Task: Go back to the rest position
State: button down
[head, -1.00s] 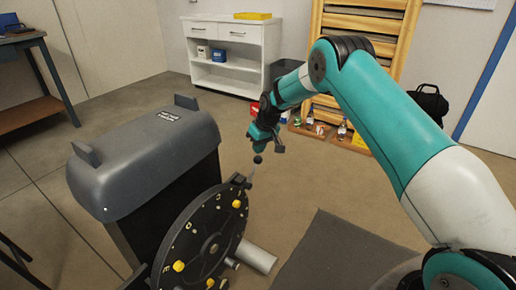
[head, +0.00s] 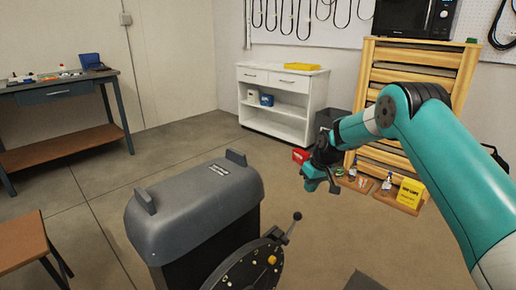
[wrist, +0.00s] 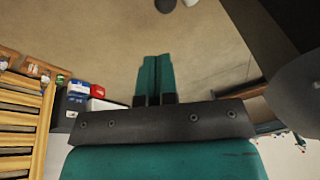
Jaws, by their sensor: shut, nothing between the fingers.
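The machine has a grey cover and a dark round disc (head: 243,272) with a yellow knob. A lever with a dark ball tip (head: 297,216) rises beside the disc, below and apart from my gripper. The lower part of the disc is cut off by the head view's bottom edge.
A white cabinet (head: 282,122) and a wooden slatted rack (head: 395,88) stand at the back. Bottles and a yellow box (head: 411,193) sit low by the rack. A workbench (head: 62,94) is at left, a brown stool (head: 22,240) lower left. Open floor lies between.

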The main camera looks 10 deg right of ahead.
jog(key=s+a+r+n+g+y, duration=0.1)
jog(key=s+a+r, duration=0.5)
jog(key=s+r, duration=0.3)
jog(key=s+a+r+n, duration=0.1)
jog(key=s+a+r, duration=0.5)
jog(key=s+r, duration=0.4)
jog(key=s+a+r+n+g+y+p, duration=0.1)
jog(key=s+r, duration=0.1)
jog(key=s, duration=1.1)
jog(key=s+a+r+n, duration=0.1)
jog(key=s+a+r, duration=0.1)
jog(key=s, duration=1.1)
notch_tip(320, 180, up, 16)
jog(key=p, duration=1.5)
jog(key=shift+w+p, duration=0.4)
jog(key=shift+w, duration=0.05)
